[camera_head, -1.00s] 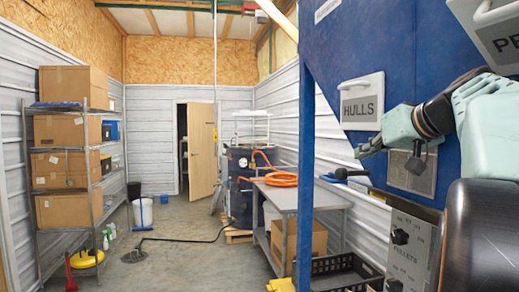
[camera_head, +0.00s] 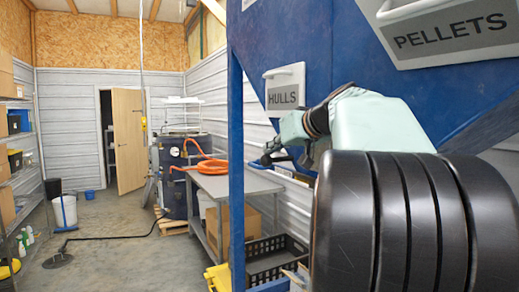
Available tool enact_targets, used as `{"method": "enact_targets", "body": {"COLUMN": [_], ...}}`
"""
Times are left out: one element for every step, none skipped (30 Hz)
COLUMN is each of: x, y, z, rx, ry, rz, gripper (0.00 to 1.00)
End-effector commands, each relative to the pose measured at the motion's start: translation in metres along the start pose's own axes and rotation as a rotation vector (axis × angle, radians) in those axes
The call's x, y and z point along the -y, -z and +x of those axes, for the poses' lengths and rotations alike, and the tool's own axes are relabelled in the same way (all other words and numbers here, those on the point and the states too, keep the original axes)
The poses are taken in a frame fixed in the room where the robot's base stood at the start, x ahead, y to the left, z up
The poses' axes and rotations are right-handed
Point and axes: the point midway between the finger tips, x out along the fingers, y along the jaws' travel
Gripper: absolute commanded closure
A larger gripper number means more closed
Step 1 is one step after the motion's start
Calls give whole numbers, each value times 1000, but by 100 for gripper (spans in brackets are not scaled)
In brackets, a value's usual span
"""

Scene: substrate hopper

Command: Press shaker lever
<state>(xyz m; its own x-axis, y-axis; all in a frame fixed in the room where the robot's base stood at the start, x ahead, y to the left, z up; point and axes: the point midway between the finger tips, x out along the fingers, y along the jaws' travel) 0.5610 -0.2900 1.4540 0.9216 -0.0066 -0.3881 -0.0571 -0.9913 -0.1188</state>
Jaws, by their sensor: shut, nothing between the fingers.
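The blue hopper (camera_head: 340,45) fills the upper right, with a HULLS sign (camera_head: 284,87) and a PELLETS sign (camera_head: 450,35). My gripper (camera_head: 274,155) is shut and empty below the HULLS sign, at the end of my mint and black arm. A small dark shape, likely the shaker lever's handle (camera_head: 262,162), shows right at the fingertips. I cannot tell whether they touch. The lever's base and the control panel below are hidden behind my arm.
A blue post (camera_head: 235,160) stands just left of my gripper. Behind are a grey table (camera_head: 235,187) with an orange hose (camera_head: 207,168), and a black crate (camera_head: 285,252) below. Shelves (camera_head: 18,150) line the left wall. The floor (camera_head: 110,240) between is mostly clear.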

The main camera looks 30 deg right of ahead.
Motion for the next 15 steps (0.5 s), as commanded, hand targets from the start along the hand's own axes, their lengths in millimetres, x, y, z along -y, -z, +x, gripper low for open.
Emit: {"method": "enact_targets", "body": {"x": [0, 1, 1, 1, 1, 1, 1, 2, 2, 2, 2, 2, 2, 2, 1], "y": [-7, -10, -12, -14, -16, -18, -20, -22, -24, -26, -28, -30, -32, -34, -37], "z": [3, 4, 6, 6, 7, 8, 9, 10, 11, 11, 12, 13, 14, 15, 16], "rx": [0, 0, 0, 0, 0, -1, 0, 0, 0, -1, 0, 0, 0, 0, 1], "ry": [-4, -7, -12, -18, -23, -29, -34, -38, -44, -49, -54, -60, -64, -70, -77], "rz": [-14, -23, -37, -49, -60, -74, -85, -97, -111, -122, -134, -149, -160, -171, -186], "gripper": [100, 100, 100, 100, 100, 100, 100, 100, 100, 100, 100, 100, 100, 100, 100]}}
